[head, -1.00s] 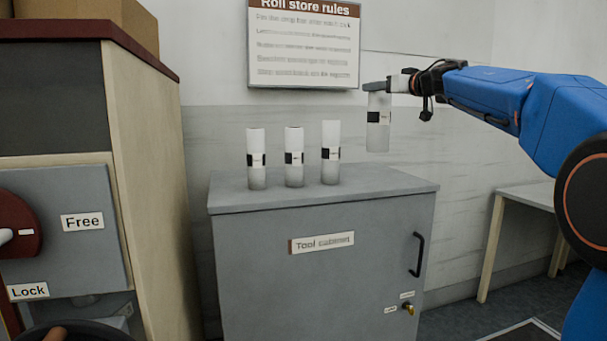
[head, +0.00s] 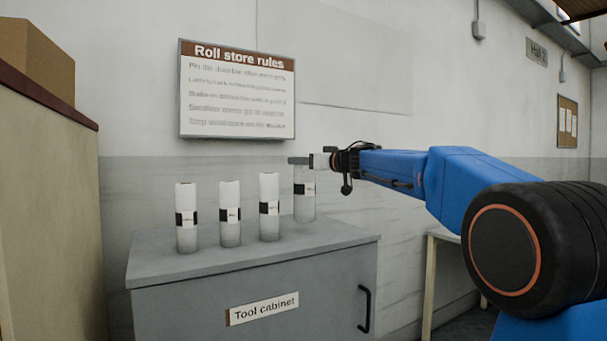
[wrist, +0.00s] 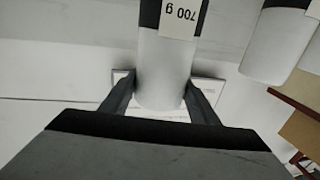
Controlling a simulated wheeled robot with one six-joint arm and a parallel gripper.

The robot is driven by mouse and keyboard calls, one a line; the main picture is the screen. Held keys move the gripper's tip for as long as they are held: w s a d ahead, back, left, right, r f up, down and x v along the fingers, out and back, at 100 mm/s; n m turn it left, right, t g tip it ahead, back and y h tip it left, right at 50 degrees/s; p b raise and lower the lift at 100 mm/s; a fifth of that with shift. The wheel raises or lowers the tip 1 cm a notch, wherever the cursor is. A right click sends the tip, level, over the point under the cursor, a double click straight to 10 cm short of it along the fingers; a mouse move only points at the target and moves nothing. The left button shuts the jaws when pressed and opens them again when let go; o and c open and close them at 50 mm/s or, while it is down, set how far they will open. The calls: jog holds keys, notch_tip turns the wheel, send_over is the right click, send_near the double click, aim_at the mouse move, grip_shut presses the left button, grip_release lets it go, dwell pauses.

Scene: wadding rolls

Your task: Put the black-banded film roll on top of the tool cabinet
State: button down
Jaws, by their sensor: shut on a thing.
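My gripper (head: 299,161) is shut on a pale film roll (head: 304,204) with a black band and white label, gripped near its top. In the head view the roll hangs upright over the right part of the tool cabinet's (head: 252,262) grey top. I cannot tell if its base touches the top. In the wrist view my gripper (wrist: 163,86) has a finger on each side of the roll (wrist: 162,62); its label reads "700 g", upside down. The roll's far end is out of that view.
Three similar black-banded rolls stand in a row on the cabinet: left (head: 187,240), middle (head: 230,234) and right (head: 269,228), nearest the held one. The cabinet's front strip is clear. A rules board (head: 237,92) hangs behind. A taller unit (head: 45,200) stands left.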

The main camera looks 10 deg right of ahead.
aim_at(305, 171)
jog(key=shift+f, duration=1.7)
jog(key=c, duration=0.7)
grip_release()
jog(key=shift+o, duration=0.2)
jog(key=v, duration=1.2)
